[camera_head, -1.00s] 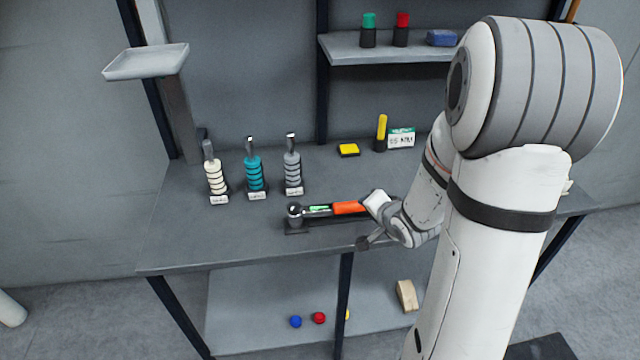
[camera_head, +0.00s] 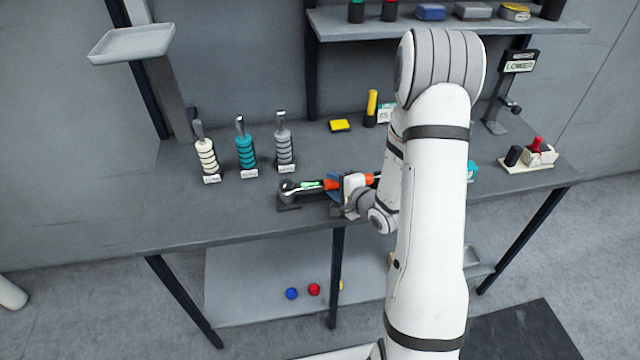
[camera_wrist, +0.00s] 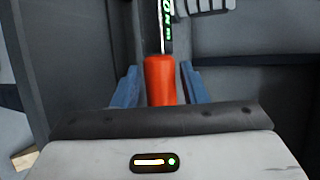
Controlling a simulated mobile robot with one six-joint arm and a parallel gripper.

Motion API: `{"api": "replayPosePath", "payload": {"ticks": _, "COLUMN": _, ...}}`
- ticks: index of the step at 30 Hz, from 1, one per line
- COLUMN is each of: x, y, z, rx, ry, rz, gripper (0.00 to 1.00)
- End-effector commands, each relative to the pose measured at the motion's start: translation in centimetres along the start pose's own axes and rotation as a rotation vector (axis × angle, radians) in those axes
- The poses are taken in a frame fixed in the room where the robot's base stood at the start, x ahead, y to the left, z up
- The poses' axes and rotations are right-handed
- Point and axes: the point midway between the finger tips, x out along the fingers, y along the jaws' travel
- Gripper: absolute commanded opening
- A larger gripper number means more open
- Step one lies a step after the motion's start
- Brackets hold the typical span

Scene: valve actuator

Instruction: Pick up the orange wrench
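The orange wrench (camera_head: 333,185) lies lengthwise on its dark rack on the table in the head view. Its round metal head points left, and its shaft carries a green label. My gripper (camera_head: 340,188) is over the orange handle, with a blue finger showing beside it. In the wrist view, the orange handle (camera_wrist: 161,80) runs between my gripper's two blue fingers (camera_wrist: 160,85). Narrow gaps show on both sides of the handle, so my gripper looks open around it. Where the fingertips meet the handle is hard to see. My arm hides part of the wrench's right side.
Three ribbed spindles, white (camera_head: 206,156), teal (camera_head: 246,152) and grey (camera_head: 284,146), stand left of the wrench. A yellow block (camera_head: 340,125) and a yellow-topped cylinder (camera_head: 371,106) are behind it. A shelf (camera_head: 330,25) hangs above. The table front (camera_head: 220,225) is clear.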

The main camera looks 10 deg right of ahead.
Motion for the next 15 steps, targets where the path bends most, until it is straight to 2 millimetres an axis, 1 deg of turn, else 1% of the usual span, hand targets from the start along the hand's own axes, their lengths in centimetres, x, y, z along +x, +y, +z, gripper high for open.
{"api": "replayPosePath", "payload": {"ticks": 1, "x": 0.53, "y": -0.07, "z": 0.1, "rx": 0.0, "ry": -0.002, "rz": 0.001, "gripper": 0.39}}
{"api": "replayPosePath", "payload": {"ticks": 3, "x": 0.99, "y": -0.04, "z": 0.04, "rx": 0.0, "ry": 0.0, "rz": 0.0, "gripper": 0.39}}
{"api": "replayPosePath", "payload": {"ticks": 10, "x": 1.14, "y": 0.03, "z": 0.0, "rx": 0.0, "ry": 0.001, "rz": 0.0, "gripper": 0.39}}
{"api": "replayPosePath", "payload": {"ticks": 11, "x": 1.13, "y": 0.03, "z": 0.0, "rx": 0.0, "ry": 0.001, "rz": 0.0, "gripper": 0.38}}
{"api": "replayPosePath", "payload": {"ticks": 15, "x": 1.12, "y": 0.02, "z": -0.01, "rx": 0.0, "ry": 0.001, "rz": 0.0, "gripper": 0.27}}
